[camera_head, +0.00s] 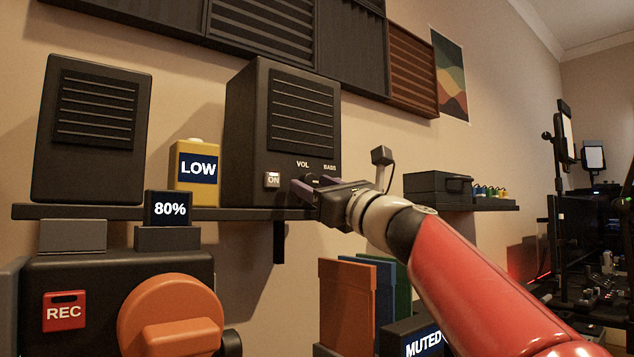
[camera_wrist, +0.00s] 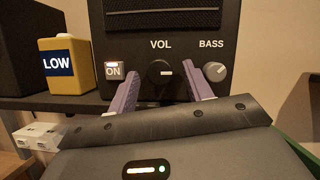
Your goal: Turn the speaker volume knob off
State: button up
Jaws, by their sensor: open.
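The black speaker (camera_head: 245,130) stands on the wall shelf, with a grille above its controls. In the wrist view the black VOL knob (camera_wrist: 160,73) sits in the middle of the speaker's front, its light mark pointing right. A grey BASS knob (camera_wrist: 215,71) is to its right, and a lit ON switch (camera_wrist: 113,71) is to its left. My gripper (camera_wrist: 161,90) is open, with one purple finger on each side of the VOL knob. I cannot tell whether the fingers touch it. In the head view my gripper (camera_head: 308,188) covers most of the knobs.
A yellow box marked LOW (camera_head: 195,172) stands left of the speaker on the shelf (camera_head: 80,212). A second speaker (camera_head: 92,130) is further left. An orange knob (camera_head: 170,315) and a REC button (camera_head: 64,311) are below. Upright folders (camera_head: 347,300) stand under my arm.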

jog(key=c, duration=1)
jog(key=shift+o, duration=0.2)
jog(key=shift+n, duration=0.5)
jog(key=n+g+y, duration=0.1)
jog(key=n, duration=0.1)
jog(key=n+g+y, duration=0.1)
jog(key=n, duration=0.2)
jog(key=shift+w+d+r+g, duration=0.1)
jog(key=shift+w+d+g, duration=0.05)
jog(key=shift+g, duration=0.15)
jog(key=n+g+p, duration=0.1)
jog(key=n, duration=0.1)
jog(key=n+g, duration=0.1)
jog(key=n, duration=0.1)
jog(key=n+g+p, duration=0.1)
jog(key=n, duration=0.2)
jog(key=shift+d+r+p, duration=0.15)
jog(key=shift+r+p, duration=0.15)
jog(key=shift+p, duration=0.05)
jog(key=n+g+p, duration=0.1)
jog(key=n, duration=0.3)
jog(key=shift+w, duration=0.1)
jog(key=n+g+h, duration=0.1)
jog(key=n, duration=0.2)
jog(key=shift+r+n+h, duration=0.1)
jog(key=shift+n+h, duration=0.3)
